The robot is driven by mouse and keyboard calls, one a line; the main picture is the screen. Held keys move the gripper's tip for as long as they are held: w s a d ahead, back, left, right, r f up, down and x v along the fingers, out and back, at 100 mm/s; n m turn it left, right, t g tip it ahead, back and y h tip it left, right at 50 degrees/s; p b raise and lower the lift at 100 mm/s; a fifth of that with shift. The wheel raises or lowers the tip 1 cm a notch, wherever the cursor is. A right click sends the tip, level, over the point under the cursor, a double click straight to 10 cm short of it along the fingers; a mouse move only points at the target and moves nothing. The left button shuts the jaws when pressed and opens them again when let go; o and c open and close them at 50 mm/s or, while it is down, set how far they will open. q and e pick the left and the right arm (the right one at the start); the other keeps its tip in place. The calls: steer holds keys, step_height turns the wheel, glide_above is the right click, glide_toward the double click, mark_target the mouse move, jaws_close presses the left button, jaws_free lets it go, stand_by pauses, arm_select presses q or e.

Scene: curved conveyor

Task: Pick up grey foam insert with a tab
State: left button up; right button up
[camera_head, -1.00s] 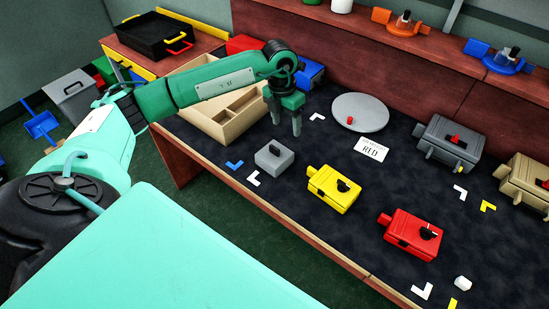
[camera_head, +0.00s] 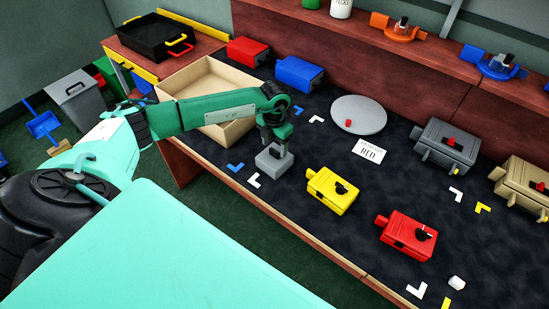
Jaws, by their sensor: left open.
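The grey foam insert (camera_head: 274,163) is a small grey block with a dark tab on top. It lies on the dark mat near the table's front edge, left of the yellow box. My left gripper (camera_head: 275,145) is open and points down right over the insert, its fingers at the sides of the tab. Whether the fingers touch the tab cannot be told. The gripper hides part of the insert's top. My right gripper is not in view.
A wooden tray (camera_head: 250,123) stands behind my left forearm. A yellow box (camera_head: 329,194) and a red box (camera_head: 402,236) lie to the right. A round grey plate (camera_head: 358,116) and a card reading RED (camera_head: 371,151) lie farther back.

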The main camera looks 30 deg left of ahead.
arm_select(q)
step_height(320, 180, down, 2)
steer(key=shift+f, duration=0.1)
steer(key=c, duration=1.3)
steer(key=shift+r, duration=0.2)
